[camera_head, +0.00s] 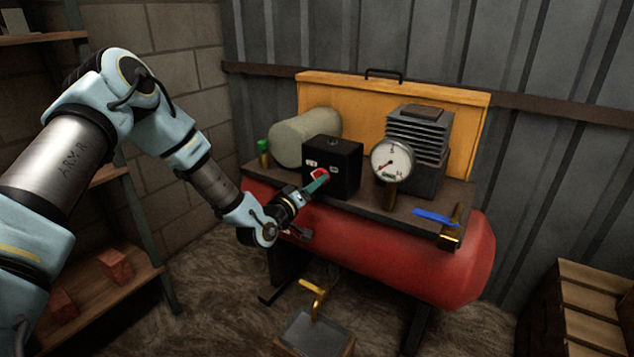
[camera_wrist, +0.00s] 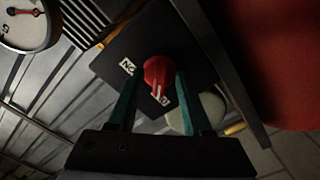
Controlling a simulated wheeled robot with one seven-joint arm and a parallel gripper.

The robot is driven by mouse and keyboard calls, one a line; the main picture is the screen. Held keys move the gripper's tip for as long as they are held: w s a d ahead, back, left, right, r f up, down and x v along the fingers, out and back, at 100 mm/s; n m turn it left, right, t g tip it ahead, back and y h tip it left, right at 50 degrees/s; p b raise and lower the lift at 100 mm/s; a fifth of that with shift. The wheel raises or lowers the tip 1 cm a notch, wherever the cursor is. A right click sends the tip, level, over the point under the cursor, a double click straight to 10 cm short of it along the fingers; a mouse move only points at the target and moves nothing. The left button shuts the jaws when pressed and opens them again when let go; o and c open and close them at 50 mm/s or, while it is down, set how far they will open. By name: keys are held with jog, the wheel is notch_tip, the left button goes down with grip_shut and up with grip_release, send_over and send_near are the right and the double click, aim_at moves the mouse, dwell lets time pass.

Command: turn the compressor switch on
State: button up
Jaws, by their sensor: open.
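The compressor switch is a red knob (camera_wrist: 157,70) on the face of a black box (camera_head: 347,166) on the compressor's top plate. In the head view the knob (camera_head: 319,174) is partly hidden by my gripper (camera_head: 321,182). White labels show on the box face; in the wrist view one label (camera_wrist: 127,67) reads as ON, and another by the knob is harder to read. In the wrist view my gripper's (camera_wrist: 158,80) two green fingers are open, with tips on either side of the knob. Whether they touch it I cannot tell.
The red tank (camera_head: 400,255) lies below the box. A pressure gauge (camera_head: 391,160) and finned motor block (camera_head: 420,135) stand right of it, with a blue-handled valve (camera_head: 436,217) farther right. A green-capped bottle (camera_head: 263,152) stands left. A wooden shelf (camera_head: 110,297) is at the left.

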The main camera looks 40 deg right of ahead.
jog(key=shift+w+d, duration=0.15)
jog(key=shift+d, duration=0.45)
grip_shut()
